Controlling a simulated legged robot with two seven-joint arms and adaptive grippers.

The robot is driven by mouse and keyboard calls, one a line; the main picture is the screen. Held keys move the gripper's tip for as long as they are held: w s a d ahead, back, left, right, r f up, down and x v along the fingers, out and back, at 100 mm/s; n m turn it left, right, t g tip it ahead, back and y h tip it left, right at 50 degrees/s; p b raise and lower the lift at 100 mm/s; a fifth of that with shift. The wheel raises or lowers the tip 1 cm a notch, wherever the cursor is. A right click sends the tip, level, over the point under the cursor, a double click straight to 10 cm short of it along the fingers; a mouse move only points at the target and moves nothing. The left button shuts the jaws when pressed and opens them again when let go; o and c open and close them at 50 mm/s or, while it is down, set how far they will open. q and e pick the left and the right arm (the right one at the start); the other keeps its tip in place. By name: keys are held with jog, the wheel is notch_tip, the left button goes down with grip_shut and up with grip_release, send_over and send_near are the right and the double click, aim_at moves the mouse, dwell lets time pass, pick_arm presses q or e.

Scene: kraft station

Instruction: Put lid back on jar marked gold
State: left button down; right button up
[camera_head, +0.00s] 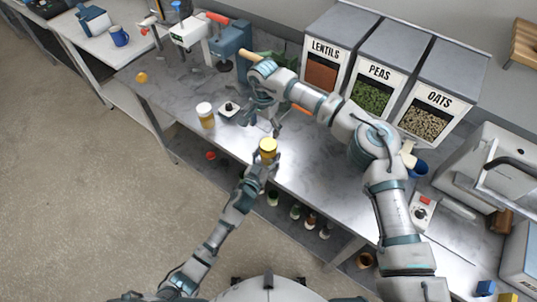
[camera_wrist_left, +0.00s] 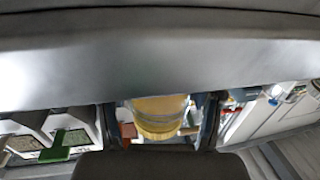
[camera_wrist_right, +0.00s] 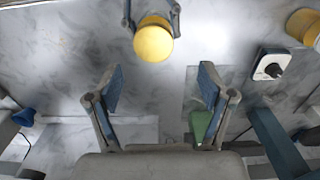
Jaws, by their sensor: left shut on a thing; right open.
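A small amber jar with a round yellow top (camera_head: 268,147) is held upright by my left gripper (camera_head: 262,164), near the front edge of the counter. Its yellow top also shows in the right wrist view (camera_wrist_right: 153,42), and its banded side shows between the fingers in the left wrist view (camera_wrist_left: 158,116). I cannot read any marking on it. A second amber jar with a pale top (camera_head: 205,115) stands on the counter to the left. My right gripper (camera_head: 264,117) is open and empty above the counter, just behind the held jar; its spread fingers show in the right wrist view (camera_wrist_right: 160,88).
A small white device with a black knob (camera_head: 229,108) sits between the jars. Bins of lentils (camera_head: 322,75), peas (camera_head: 371,96) and oats (camera_head: 425,122) line the back. Small bottles (camera_head: 296,211) stand on the lower shelf. The counter's left part has free room.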

aim_at(265, 144)
pick_arm(q)
jog(key=shift+a, duration=0.25)
pick_arm(e)
jog(key=shift+a+f, duration=0.15)
pick_arm(q)
jog(key=shift+d, duration=0.7)
pick_arm(e)
jog(key=f, duration=0.3)
jog(key=d+f, duration=0.1)
jog(key=f, duration=0.2)
jog(key=shift+d+f, duration=0.2)
jog(key=shift+f, duration=0.1)
pick_arm(q)
jog(key=shift+a, duration=0.1)
pick_arm(e)
jog(key=shift+a+f, duration=0.1)
jog(key=shift+f, duration=0.25)
pick_arm(q)
jog(key=shift+a, duration=0.35)
pick_arm(e)
jog(key=shift+a+f, duration=0.25)
jog(key=shift+a, duration=0.1)
